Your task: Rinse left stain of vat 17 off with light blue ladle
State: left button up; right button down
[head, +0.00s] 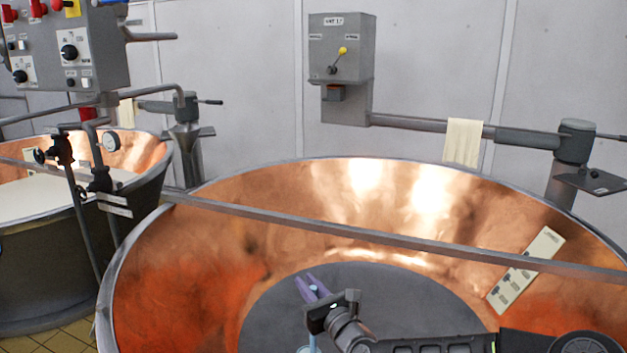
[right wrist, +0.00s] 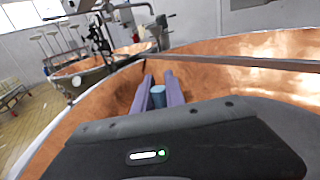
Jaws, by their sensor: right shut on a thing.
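Vat 17 (head: 190,270) is a large copper vat with a grey bottom and a metal bar across its top. A faint dark patch (head: 250,243) shows on its left inner wall; I cannot tell surely that it is the left stain. My right gripper (head: 312,289) is over the inside of the vat, its purple fingers shut on the light blue ladle (head: 308,349). The ladle's blue handle also shows between the fingers in the right wrist view (right wrist: 158,96). The ladle's bowl is mostly out of view or hidden. My left gripper is not in view.
A cream strip with markings (head: 525,270) lies on the right inner wall. A wall box labelled VAT 17 (head: 341,48) and a pipe with a cloth (head: 463,142) stand behind. Another vat with whitish contents (head: 60,195) and a control panel (head: 65,50) are at left.

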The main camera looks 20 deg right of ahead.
notch_tip(320, 180, up, 28)
jog(key=w+d+m+h+b, duration=0.1)
jog(key=d+h+b, duration=0.1)
jog(key=b, duration=0.1)
jog(key=shift+w+f+m+t+h, duration=0.25)
jog(key=shift+w+m+t+h, duration=0.05)
jog(key=shift+w+m+h, duration=0.1)
jog(key=shift+a+f, duration=0.1)
